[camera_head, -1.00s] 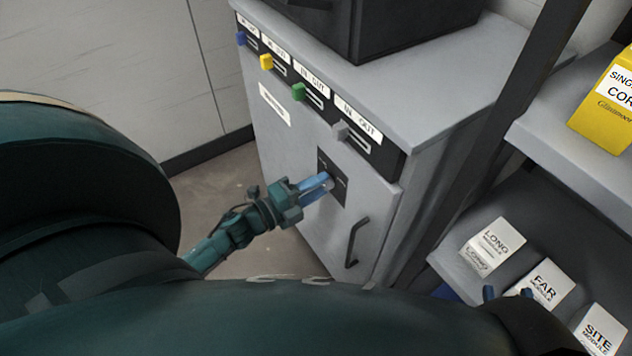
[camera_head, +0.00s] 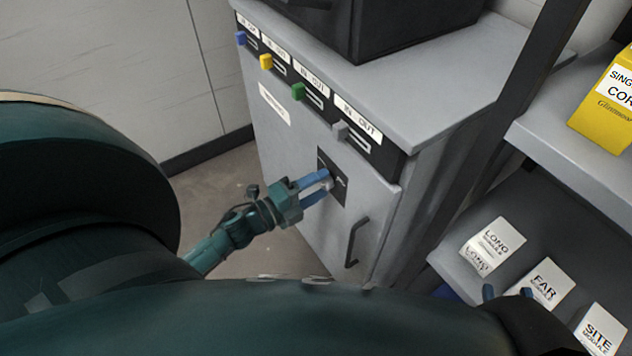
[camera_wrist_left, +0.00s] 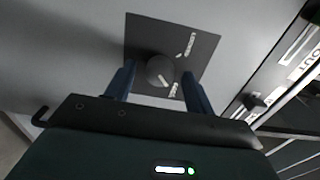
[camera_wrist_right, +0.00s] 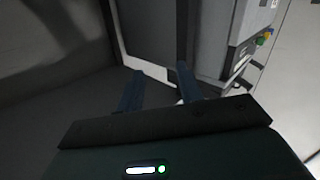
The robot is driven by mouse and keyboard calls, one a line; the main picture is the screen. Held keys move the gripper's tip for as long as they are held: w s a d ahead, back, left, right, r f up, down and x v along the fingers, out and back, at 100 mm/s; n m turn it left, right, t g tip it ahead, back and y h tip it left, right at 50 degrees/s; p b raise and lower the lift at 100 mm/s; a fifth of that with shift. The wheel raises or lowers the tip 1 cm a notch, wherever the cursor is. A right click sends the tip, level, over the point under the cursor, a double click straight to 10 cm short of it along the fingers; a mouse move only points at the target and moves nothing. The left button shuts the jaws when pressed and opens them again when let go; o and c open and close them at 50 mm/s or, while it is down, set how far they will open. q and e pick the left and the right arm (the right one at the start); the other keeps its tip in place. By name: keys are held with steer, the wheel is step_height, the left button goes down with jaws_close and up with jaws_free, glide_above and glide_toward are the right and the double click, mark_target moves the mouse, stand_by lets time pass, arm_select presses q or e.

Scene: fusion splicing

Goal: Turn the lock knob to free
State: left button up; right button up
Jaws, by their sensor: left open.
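The lock knob (camera_wrist_left: 160,70) is a round dark knob on a black square plate (camera_wrist_left: 140,31) with white markings, on the grey cabinet door. The plate also shows in the head view (camera_head: 341,184). My left gripper (camera_head: 327,178) reaches the plate from the left. In the left wrist view its blue fingers (camera_wrist_left: 159,73) are open, one on each side of the knob, with a visible gap on both sides. The knob is mostly hidden by the fingers in the head view. My right gripper (camera_wrist_right: 159,76) is open and empty, away from the cabinet door.
The cabinet (camera_head: 290,150) has a dark handle (camera_head: 355,242) below the plate, and blue, yellow, green and grey slide tabs above it. A shelf at right holds white module boxes (camera_head: 547,284) and a yellow box (camera_head: 606,103). Floor is clear left of the cabinet.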

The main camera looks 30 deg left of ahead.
arm_select(q)
steer(key=p+v, duration=0.1)
steer(key=v, duration=1.2)
steer(key=shift+p, duration=0.3)
arm_select(e)
steer(key=shift+s+d+m+g+h, duration=0.1)
steer(key=shift+d+m+g+h, duration=0.25)
steer(key=shift+g, duration=0.25)
arm_select(q)
steer(key=shift+s, duration=0.1)
arm_select(e)
steer(key=shift+a, duration=0.1)
